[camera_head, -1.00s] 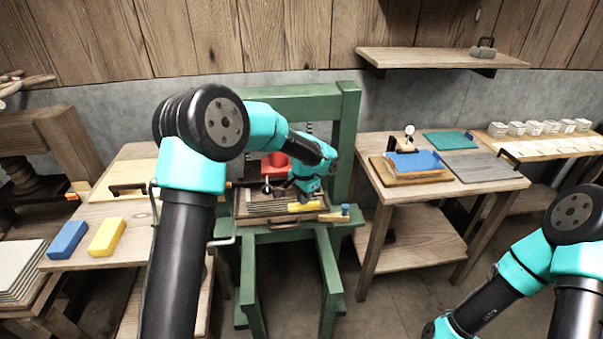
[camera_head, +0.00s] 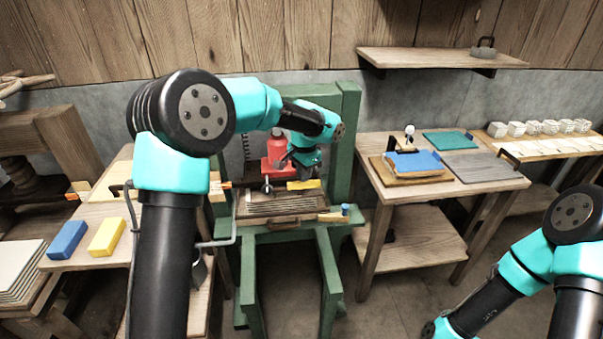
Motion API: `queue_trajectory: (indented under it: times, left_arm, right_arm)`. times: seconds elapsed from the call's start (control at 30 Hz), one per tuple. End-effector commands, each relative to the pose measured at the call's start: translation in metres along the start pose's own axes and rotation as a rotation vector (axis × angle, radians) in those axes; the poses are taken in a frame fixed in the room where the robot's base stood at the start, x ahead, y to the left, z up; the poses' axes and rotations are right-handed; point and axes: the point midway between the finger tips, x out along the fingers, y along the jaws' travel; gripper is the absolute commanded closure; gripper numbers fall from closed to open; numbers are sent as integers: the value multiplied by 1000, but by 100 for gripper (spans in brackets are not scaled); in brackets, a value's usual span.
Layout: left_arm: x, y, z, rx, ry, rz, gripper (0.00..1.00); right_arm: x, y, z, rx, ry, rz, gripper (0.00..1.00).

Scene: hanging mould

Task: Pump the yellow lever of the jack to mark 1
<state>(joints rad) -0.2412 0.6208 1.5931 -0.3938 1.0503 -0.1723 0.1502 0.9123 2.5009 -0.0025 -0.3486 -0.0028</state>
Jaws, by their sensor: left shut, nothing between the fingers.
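The red jack (camera_head: 276,148) stands inside the green frame (camera_head: 346,130), partly hidden by my left arm. Its yellow lever (camera_head: 304,185) sticks out to the right in front of the jack, above the slatted wooden bed. My left gripper (camera_head: 303,174) is shut with nothing held; its tips are just above or behind the lever, and I cannot tell if they touch it. A dark marked strip (camera_head: 246,148) stands left of the jack; its marks are too small to read. My right gripper is not in view; only part of the right arm shows at the lower right.
A table on the right holds a blue mat (camera_head: 413,161), a green mat (camera_head: 450,140) and a small gauge (camera_head: 409,131). The left table holds a blue block (camera_head: 67,240) and a yellow block (camera_head: 107,237). A wooden-handled tool (camera_head: 335,217) lies on the bed's front edge.

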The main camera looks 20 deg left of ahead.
Motion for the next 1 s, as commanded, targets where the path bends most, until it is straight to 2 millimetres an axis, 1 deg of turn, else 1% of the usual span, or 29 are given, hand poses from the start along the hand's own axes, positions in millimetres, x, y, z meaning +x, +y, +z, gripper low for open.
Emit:
queue_trajectory:
  times: [0.17,0.27,1.0]
  left_arm:
    - [3,0,0,0,-1,0,100]
    - [9,0,0,1,-1,0,100]
    - [72,0,0,1,-1,0,100]
  right_arm:
    - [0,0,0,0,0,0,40]
    - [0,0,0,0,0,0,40]
    - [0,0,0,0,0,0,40]
